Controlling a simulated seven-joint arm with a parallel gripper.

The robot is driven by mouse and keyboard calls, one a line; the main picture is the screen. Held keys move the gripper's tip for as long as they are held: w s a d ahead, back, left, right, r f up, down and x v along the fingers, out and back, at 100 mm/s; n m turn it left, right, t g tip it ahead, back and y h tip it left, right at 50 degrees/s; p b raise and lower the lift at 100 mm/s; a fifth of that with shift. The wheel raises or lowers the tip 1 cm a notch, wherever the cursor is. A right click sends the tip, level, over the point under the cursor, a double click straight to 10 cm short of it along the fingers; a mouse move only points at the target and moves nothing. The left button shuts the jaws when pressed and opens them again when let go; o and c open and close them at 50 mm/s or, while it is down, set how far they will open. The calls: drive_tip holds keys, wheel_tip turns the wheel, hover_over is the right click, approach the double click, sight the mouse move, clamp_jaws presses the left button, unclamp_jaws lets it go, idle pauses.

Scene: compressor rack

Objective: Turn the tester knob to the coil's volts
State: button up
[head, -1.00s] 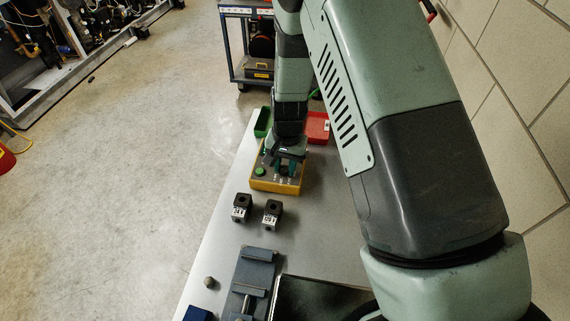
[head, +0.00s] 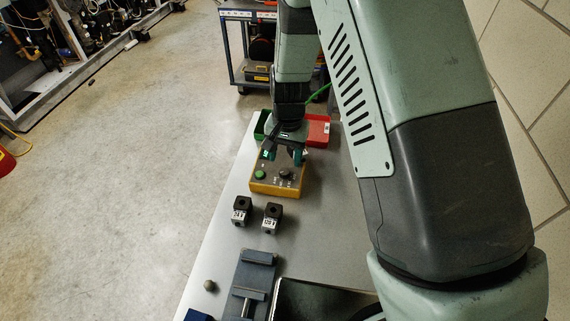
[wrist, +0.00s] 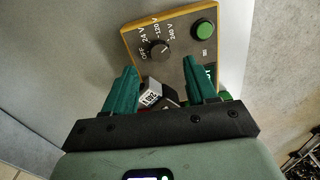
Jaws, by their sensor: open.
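The yellow-edged tester (head: 278,186) lies on the bench with a grey face. Its round black knob (wrist: 159,49) shows in the wrist view, ringed by the marks OFF, 24 V, 120 and 240 V. I cannot tell surely which mark the knob points to. A green button (wrist: 204,30) sits beside it. My gripper (head: 283,156) is open and empty above the tester's far part, apart from the knob. A dark coil with a white label (wrist: 151,97) shows between the fingers (wrist: 160,85) in the wrist view; its label is hard to read.
Two black coils stand in front of the tester, one marked 24 V (head: 241,212) and one that seems marked 120 V (head: 272,218). A blue-grey vise (head: 256,272) is nearer. A red bin (head: 319,131) and a green bin (head: 261,124) stand behind.

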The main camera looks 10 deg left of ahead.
sight(286, 172)
drive_tip(key=shift+d+r, duration=0.1)
drive_tip(key=shift+r, duration=2.55)
